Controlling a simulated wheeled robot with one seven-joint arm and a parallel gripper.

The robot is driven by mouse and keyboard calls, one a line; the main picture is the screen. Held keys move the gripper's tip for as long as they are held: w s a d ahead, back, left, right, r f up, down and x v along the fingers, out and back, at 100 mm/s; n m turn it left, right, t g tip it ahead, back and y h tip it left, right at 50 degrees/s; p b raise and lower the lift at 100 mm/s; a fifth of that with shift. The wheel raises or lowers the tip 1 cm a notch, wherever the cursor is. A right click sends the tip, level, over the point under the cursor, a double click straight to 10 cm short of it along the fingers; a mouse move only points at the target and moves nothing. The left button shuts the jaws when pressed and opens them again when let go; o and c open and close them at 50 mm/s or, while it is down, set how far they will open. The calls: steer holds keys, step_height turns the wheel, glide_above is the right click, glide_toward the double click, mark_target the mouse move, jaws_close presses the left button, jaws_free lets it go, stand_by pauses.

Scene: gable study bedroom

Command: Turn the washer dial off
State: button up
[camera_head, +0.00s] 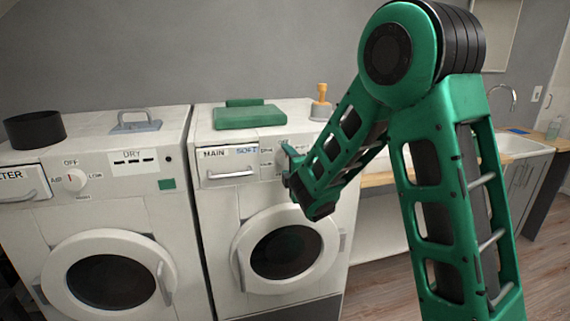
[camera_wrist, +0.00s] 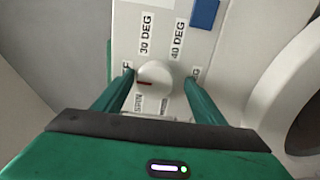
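The washer (camera_head: 215,215) is the right-hand white machine, with MAIN and SOFT on its drawer. Its round white dial (camera_wrist: 154,76) shows in the wrist view, among labels such as 30 DEG and 40 DEG. A red mark lies on the dial's lower left. A partly covered label ending in F is at its left. My gripper (camera_wrist: 158,77) is open, with one green finger on each side of the dial. Small gaps seem to show beside the dial; contact is unclear. In the head view my gripper (camera_head: 289,165) is at the washer's panel and hides the dial.
A dryer (camera_head: 155,225) with its own dial (camera_head: 75,179) stands left of the washer. A counter with a sink (camera_head: 510,145) is at right.

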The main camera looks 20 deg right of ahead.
steer(key=shift+r, duration=0.2)
steer(key=shift+s+a, duration=0.1)
steer(key=shift+s, duration=0.5)
steer(key=s, duration=0.9)
steer(key=shift+s, duration=0.2)
